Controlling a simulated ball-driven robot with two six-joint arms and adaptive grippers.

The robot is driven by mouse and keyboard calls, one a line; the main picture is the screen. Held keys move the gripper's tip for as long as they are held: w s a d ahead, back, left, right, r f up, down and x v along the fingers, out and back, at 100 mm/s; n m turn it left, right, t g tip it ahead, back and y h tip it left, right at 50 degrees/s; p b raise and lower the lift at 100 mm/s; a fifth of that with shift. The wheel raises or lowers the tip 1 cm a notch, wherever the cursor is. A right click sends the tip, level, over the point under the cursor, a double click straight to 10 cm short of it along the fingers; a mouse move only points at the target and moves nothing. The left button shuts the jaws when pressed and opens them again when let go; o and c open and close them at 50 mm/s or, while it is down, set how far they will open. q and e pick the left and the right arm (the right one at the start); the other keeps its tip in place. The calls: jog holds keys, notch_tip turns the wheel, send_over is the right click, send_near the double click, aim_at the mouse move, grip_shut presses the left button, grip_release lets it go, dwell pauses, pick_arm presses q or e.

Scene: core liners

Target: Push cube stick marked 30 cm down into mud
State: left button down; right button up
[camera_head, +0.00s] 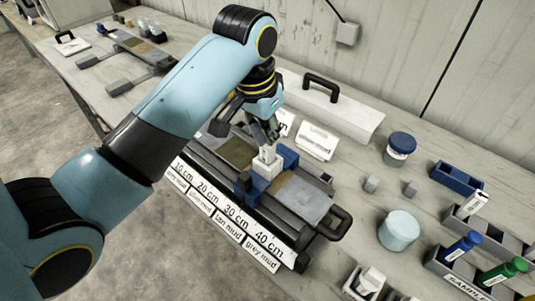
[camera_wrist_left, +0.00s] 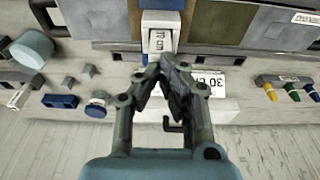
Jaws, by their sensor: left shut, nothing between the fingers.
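A white cube stick (camera_head: 266,163) stands upright in a blue guide (camera_head: 287,156) on the core liner tray, near the 30 cm and 40 cm labels. It also shows in the left wrist view (camera_wrist_left: 161,30), with small dark marks that I cannot read. My left gripper (camera_head: 271,138) is shut and empty, with its fingertips close above the stick's top; I cannot tell whether they touch it. In the left wrist view the fingertips (camera_wrist_left: 164,66) are just below the stick's end. Brown and grey mud sections lie on either side. My right gripper is out of view.
A depth label strip (camera_head: 226,213) runs along the tray's front. A black handle (camera_head: 334,222) is at its right end. White cards (camera_head: 317,142) and a white lid with a handle (camera_head: 335,105) lie behind. Jars (camera_head: 399,231), small grey cubes and bottle racks stand to the right.

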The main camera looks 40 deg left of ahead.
pick_arm(q)
notch_tip(320, 180, up, 2)
jog(key=shift+r+p, duration=0.2)
jog(key=shift+p, duration=0.35)
jog(key=shift+r, duration=2.25)
jog(key=shift+s+f, duration=0.1)
